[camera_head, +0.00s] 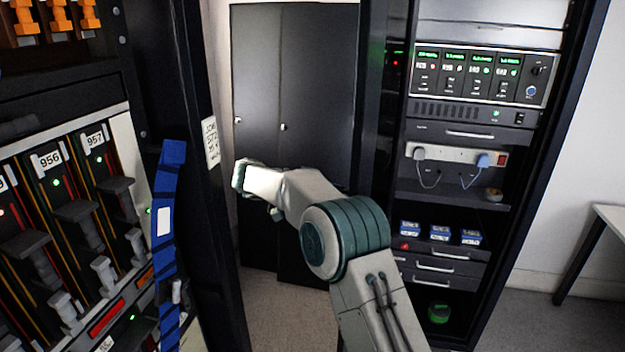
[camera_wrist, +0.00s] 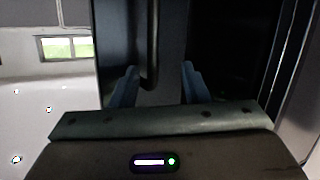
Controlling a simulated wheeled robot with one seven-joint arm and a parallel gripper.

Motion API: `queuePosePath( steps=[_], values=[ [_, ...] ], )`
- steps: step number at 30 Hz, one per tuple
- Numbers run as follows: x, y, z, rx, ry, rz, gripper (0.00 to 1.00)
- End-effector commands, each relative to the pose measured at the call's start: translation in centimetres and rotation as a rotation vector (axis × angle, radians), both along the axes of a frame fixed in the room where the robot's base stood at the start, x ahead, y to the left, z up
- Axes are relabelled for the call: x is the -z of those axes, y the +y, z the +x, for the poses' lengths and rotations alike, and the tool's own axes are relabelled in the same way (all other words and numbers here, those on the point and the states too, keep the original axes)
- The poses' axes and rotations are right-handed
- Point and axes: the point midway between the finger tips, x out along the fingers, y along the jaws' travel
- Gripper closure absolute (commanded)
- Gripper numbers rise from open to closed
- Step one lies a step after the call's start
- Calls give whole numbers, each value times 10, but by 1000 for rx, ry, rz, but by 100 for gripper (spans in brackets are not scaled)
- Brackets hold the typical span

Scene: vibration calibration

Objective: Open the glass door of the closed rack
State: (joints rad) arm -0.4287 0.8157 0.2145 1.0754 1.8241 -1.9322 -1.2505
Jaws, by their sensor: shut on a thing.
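In the wrist view, a dark vertical bar handle (camera_wrist: 153,45) runs down between the two blue fingers of my gripper (camera_wrist: 157,86). My gripper is shut on this handle near its lower, curved end. A dark panel (camera_wrist: 175,35) stands just behind the handle; I cannot tell how far it is open. In the head view, my arm reaches left toward the dark edge of the near left rack (camera_head: 208,235), and the fingers are hidden there. The right rack (camera_head: 457,137) shows its instruments clearly; I cannot tell whether glass covers them.
The left rack holds numbered modules (camera_head: 62,185) and a blue strap-like piece (camera_head: 165,220) close to me. Dark cabinets (camera_head: 295,75) stand at the back. Clear floor (camera_head: 285,315) lies between the racks. A white table (camera_head: 610,220) is at the far right.

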Motion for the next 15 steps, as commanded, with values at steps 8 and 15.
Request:
queuePosePath(
  steps=[8, 15],
  values=[
    [-12, 10, 8, -2, -16, -7, 69],
    [-12, 21, 12, -1, -16, -7, 69]
  ],
)
